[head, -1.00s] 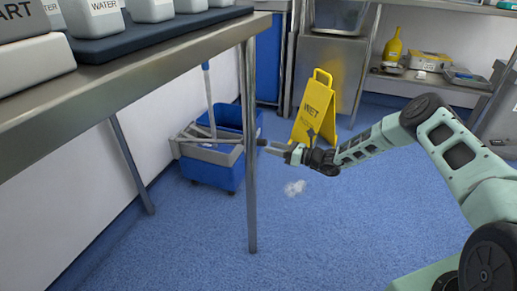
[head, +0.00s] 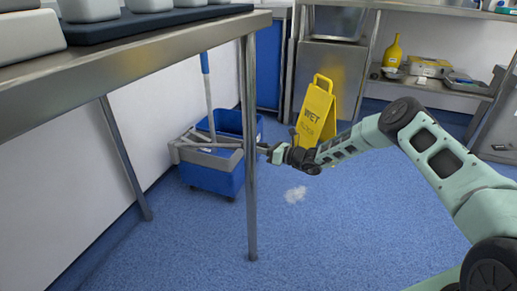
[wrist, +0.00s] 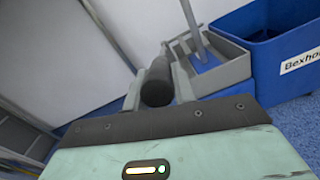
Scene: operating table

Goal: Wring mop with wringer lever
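The blue mop bucket (head: 216,180) stands on the floor behind the table leg, with a grey wringer (head: 207,158) on top. A mop handle (head: 207,95) with a blue upper end rises from it. The grey wringer lever (head: 222,146) runs roughly level to the right, partly hidden by the leg. My gripper (head: 277,153) is at the lever's outer end, right of the leg. In the wrist view the lever's dark round grip (wrist: 157,82) lies between my two fingers (wrist: 159,86). The frames do not show whether they press on it.
A steel table (head: 150,48) fills the upper left; its leg (head: 250,160) stands between the head camera and the bucket. A yellow wet-floor sign (head: 317,112) stands behind my arm. A pale puddle or patch (head: 295,194) lies on the otherwise clear blue floor.

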